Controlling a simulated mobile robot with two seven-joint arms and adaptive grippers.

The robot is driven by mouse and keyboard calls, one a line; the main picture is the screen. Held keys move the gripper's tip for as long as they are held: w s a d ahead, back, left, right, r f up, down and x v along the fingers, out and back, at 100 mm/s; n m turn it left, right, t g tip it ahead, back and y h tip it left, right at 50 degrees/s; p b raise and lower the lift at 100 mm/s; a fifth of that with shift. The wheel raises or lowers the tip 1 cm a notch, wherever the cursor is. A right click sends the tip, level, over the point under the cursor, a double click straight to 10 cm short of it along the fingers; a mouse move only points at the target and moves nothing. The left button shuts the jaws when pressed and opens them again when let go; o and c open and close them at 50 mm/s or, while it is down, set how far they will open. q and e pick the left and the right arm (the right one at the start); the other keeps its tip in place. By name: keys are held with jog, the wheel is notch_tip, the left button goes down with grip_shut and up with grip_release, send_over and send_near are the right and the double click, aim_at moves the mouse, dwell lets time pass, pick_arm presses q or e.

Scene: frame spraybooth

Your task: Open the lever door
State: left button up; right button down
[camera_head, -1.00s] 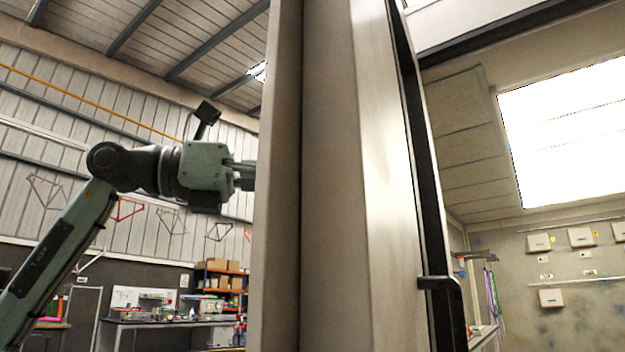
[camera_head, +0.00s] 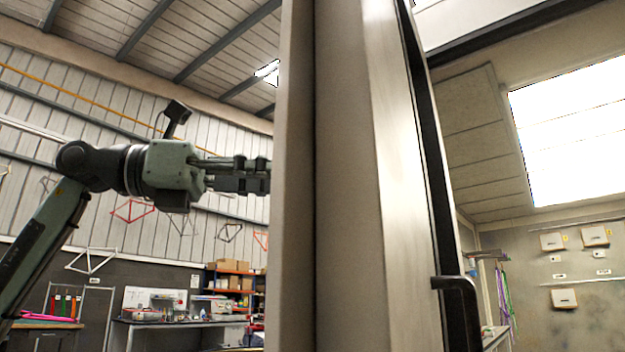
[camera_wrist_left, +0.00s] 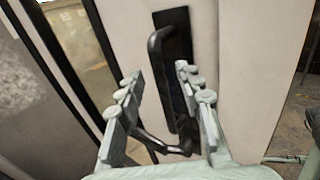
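The door (camera_head: 345,180) stands nearly edge-on in the middle of the head view. A black lever handle (camera_head: 460,285) sticks out on its right side. In the left wrist view the door's pale face (camera_wrist_left: 245,60) carries a black handle (camera_wrist_left: 158,75) on a dark backplate (camera_wrist_left: 178,25). My left gripper (camera_head: 268,178) is at the door's left edge in the head view, its fingertips partly hidden there. In the wrist view the left gripper (camera_wrist_left: 158,82) is open, its fingers apart with the handle between them in the picture. I cannot tell whether they touch it. My right gripper is not in view.
A workbench (camera_head: 175,322) and a shelf with boxes (camera_head: 233,280) stand far back on the left. Bicycle frames hang on the left wall. Right of the door is a booth wall (camera_head: 530,285) with small white boxes and a bright panel above.

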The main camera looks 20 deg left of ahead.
pick_arm(q)
jog(key=v, duration=0.7)
dwell(0.3)
